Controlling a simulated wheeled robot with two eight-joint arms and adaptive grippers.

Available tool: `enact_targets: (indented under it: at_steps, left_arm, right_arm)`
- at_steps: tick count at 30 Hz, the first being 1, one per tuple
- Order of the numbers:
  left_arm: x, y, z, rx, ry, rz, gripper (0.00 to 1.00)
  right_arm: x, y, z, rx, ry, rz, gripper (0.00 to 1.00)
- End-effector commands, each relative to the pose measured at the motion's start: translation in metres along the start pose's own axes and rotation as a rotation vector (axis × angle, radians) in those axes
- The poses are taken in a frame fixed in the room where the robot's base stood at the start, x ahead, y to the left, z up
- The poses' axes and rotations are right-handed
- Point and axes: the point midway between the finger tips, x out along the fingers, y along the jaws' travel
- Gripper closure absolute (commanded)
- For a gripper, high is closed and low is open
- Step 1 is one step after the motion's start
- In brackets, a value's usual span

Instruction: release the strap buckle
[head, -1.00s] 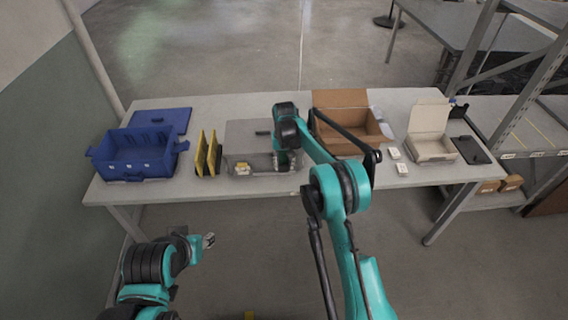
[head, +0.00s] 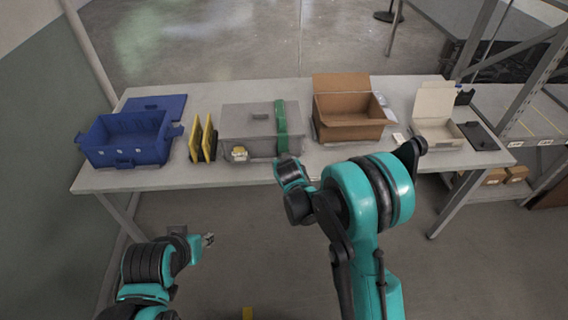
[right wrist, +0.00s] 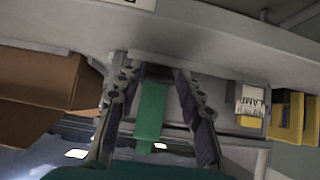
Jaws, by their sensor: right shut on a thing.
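A grey lidded box (head: 248,122) stands on the table with a green strap (head: 281,128) running over its right side. In the right wrist view the strap (right wrist: 150,115) hangs between the two fingers of my right gripper (right wrist: 156,72). A dark piece at the strap's end, seemingly the buckle (right wrist: 155,73), lies between the fingertips, and the gripper is shut on it. In the head view my right arm hides the right gripper and the buckle. My left gripper (head: 208,240) is low in front of the table, away from the box; its jaws are too small to read.
Left of the box stand yellow-and-black upright pieces (head: 203,138) and a blue crate (head: 125,140) with a blue lid (head: 155,106) behind. Right are a brown carton (head: 348,108), a white open box (head: 436,122) and a dark flat item (head: 478,136). A metal shelf is beyond.

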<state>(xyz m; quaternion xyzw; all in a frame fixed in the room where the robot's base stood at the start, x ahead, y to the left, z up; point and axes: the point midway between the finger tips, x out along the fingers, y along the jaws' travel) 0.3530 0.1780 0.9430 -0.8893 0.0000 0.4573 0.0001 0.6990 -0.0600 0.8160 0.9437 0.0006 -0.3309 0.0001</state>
Motion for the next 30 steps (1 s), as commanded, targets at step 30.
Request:
enact_targets:
  at_steps: [30]
  left_arm:
    - [0.012, 0.000, 0.009, 0.000, 0.000, 0.000, 0.60]
  right_arm:
    - [0.008, 0.000, 0.021, 0.000, 0.387, 0.001, 0.92]
